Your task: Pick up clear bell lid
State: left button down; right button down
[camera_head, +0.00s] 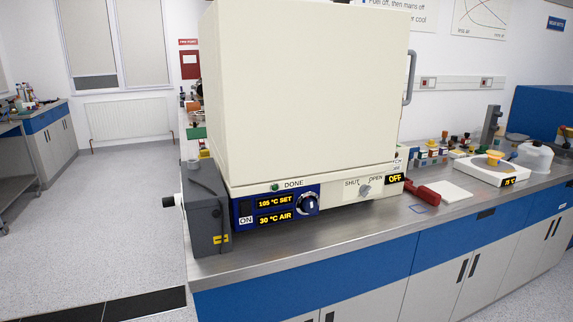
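A clear, domed piece that looks like the bell lid (533,157) is on the bench at the far right. It stands just right of a white plate device (490,171) with a small orange-yellow dish (495,157) on it. The lid is small in the picture, and I cannot tell exactly what it rests on. Neither of my grippers shows in the head view.
A large cream chamber (305,95) fills the middle of the bench (330,245), with a grey box (206,215) at its left. A red-handled item (422,193) and white pad (448,192) lie at its right. Several small jars (430,153) stand behind. Floor is clear at left.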

aim_at(535, 156)
jog(key=z, duration=1.45)
